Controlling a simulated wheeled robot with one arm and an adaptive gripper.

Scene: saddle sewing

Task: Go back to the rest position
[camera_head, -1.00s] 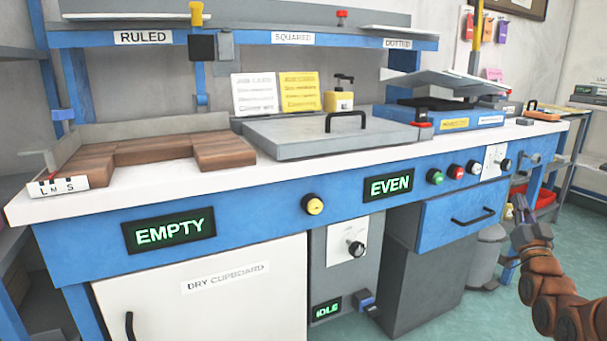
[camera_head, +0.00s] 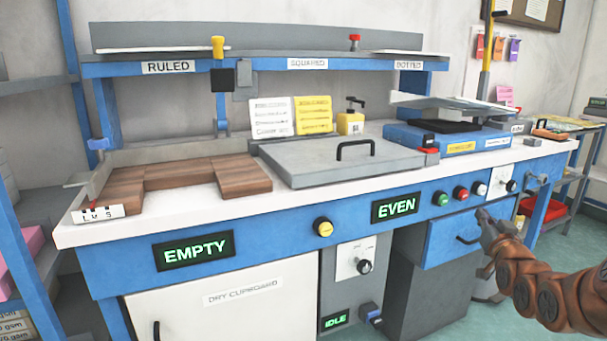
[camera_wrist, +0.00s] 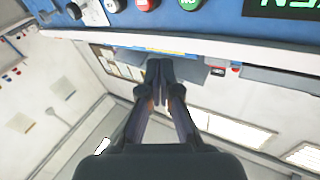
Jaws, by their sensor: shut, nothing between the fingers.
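My gripper (camera_head: 484,217) is at the right of the head view, at the end of my brown segmented arm. It is in front of the blue drawer (camera_head: 455,228) under the bench, near the drawer's dark handle, and is empty. I cannot tell from the head view how far it stands from the drawer. In the wrist view the two fingers of my gripper (camera_wrist: 160,70) meet at their tips, pointing at the underside of the bench edge. Nothing is between them.
The white bench top (camera_head: 200,208) carries a grey lidded plate (camera_head: 335,165), wooden blocks (camera_head: 190,180) and a blue press (camera_head: 450,140). Its front has green, red and white buttons (camera_head: 461,194) and an EVEN display (camera_head: 396,207). Floor (camera_head: 560,255) shows at the right.

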